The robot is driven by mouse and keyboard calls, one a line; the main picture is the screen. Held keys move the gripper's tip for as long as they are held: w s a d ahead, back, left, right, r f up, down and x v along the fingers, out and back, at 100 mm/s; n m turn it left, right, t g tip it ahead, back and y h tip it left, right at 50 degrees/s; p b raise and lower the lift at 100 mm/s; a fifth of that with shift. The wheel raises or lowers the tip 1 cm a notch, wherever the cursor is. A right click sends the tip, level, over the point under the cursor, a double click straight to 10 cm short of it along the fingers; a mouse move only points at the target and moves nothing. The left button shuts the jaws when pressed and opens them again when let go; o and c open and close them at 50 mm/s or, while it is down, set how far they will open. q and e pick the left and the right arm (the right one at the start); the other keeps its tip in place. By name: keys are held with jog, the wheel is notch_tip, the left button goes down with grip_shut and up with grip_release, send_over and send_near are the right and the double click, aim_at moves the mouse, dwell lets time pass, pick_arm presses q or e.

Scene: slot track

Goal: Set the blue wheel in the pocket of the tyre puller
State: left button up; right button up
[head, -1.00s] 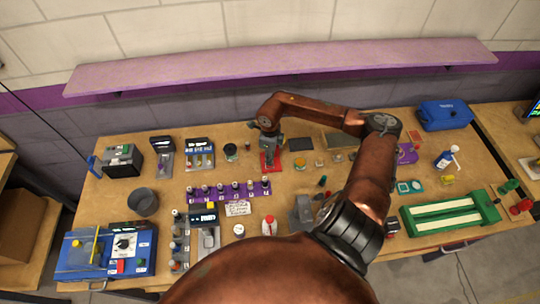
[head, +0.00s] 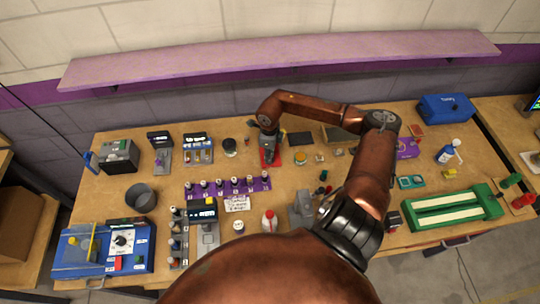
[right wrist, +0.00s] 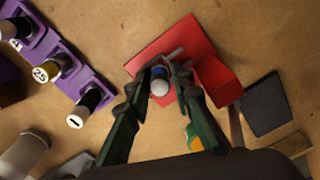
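A small wheel with a blue part and a pale rounded end (right wrist: 159,84) sits between the fingertips of my right gripper (right wrist: 161,74) in the right wrist view. The fingers appear closed on its two sides. Behind it is a red plate with a raised red block (right wrist: 217,82), which looks like the tyre puller; the pocket cannot be made out. In the head view the right gripper (head: 268,148) points down over the red device (head: 271,160) and hides the wheel. Whether the wheel touches the device is unclear. My left gripper is not in view.
A purple rack with several numbered pegs (head: 229,187) stands at left of the red device. A dark flat pad (head: 300,138) lies to its right, with small round pieces in front. An orange and green piece (right wrist: 194,138) lies close to the right finger.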

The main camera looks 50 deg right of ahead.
jog(key=o, duration=0.4)
jog(key=shift+c, duration=0.2)
notch_tip(320, 180, up, 12)
dwell(0.4)
